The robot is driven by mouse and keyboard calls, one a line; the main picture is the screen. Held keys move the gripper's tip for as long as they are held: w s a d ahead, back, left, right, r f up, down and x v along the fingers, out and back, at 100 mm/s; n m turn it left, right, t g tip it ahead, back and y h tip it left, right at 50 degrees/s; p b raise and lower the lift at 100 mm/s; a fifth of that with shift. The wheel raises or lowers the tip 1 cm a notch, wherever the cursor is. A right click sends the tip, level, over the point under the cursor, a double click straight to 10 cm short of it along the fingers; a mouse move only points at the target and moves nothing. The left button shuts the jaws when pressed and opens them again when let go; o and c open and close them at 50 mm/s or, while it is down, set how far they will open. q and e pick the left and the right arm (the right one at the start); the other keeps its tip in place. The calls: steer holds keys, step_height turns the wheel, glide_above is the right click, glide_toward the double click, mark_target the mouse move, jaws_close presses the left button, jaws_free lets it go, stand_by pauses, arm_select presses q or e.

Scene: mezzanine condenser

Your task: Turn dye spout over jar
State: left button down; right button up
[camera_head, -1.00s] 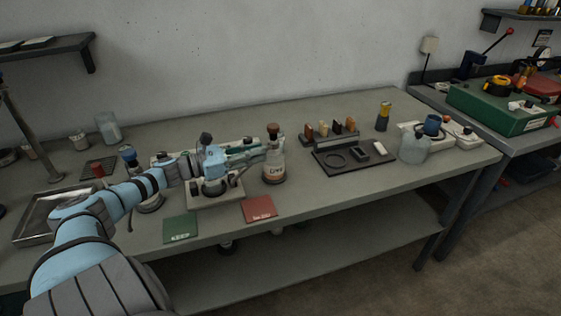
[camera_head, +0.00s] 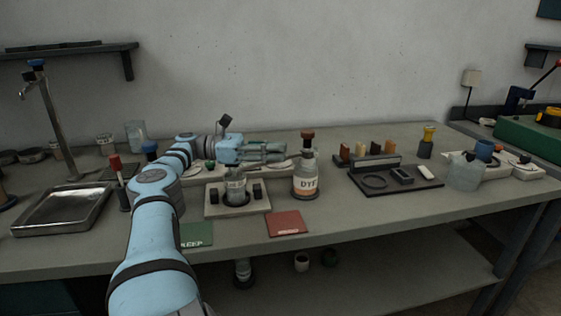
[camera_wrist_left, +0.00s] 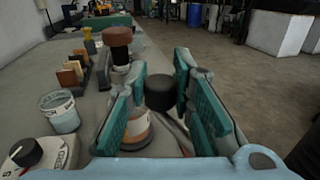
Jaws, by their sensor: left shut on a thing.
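The dye bottle (camera_head: 305,182), clear with a "DYE" label and a brown stopper, stands upright on the bench. A glass jar (camera_head: 236,188) sits in a pale holder to its left, below my left gripper. My left gripper (camera_head: 284,152) reaches sideways over the holder, its fingertips at the bottle's neck. In the left wrist view its teal fingers are shut on a dark cylindrical part (camera_wrist_left: 160,92), seemingly the dye spout. The bottle's brown stopper (camera_wrist_left: 117,38) rises just beyond the left finger. Fingers hide much of the bottle there. My right gripper is out of view.
A green card (camera_head: 196,235) and a red card (camera_head: 287,224) lie in front. A black tray (camera_head: 408,187) with small items stands right, then a beaker (camera_head: 466,172). A metal tray and tap stand left. The bench's front middle is mostly clear.

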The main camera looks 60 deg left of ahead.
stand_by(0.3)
arm_select(q)
steer(key=c, duration=1.4)
jaws_free()
steer(key=shift+o, duration=0.2)
step_height(320, 180, up, 10)
steer(key=shift+c, duration=0.3)
